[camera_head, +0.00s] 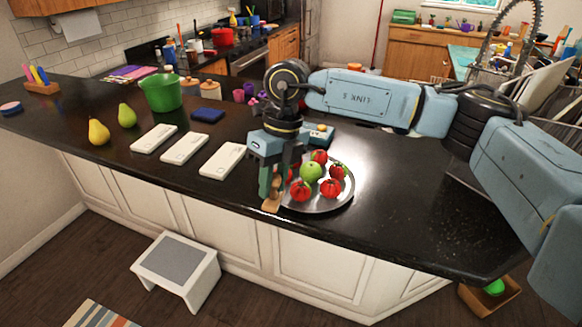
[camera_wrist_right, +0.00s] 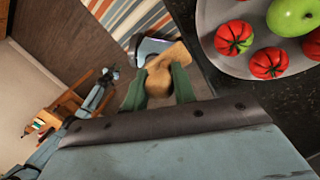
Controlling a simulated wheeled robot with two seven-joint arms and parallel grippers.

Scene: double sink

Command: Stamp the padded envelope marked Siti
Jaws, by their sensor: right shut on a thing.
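My right gripper (camera_head: 268,190) is shut on a wooden stamp (camera_head: 271,203), left of the round tray and at the counter's front edge. In the right wrist view, the green fingers (camera_wrist_right: 158,88) clasp its rounded wooden knob, with a flat wooden part (camera_wrist_right: 174,54) beyond; floor shows behind it. Its printing face is hidden. Three pale flat envelopes lie in a row on the counter: left (camera_head: 153,139), middle (camera_head: 185,148) and right (camera_head: 222,159). Their markings are too small to read, so I cannot tell which says Siti. My left gripper is not seen.
The tray (camera_head: 335,207) holds red tomatoes and a green apple (camera_head: 311,172). A dark blue flat item (camera_head: 208,115), a green pot (camera_head: 161,92) and two pears (camera_head: 99,132) stand around the envelopes. A teal device (camera_head: 320,135) is behind the tray. The counter's right part is clear.

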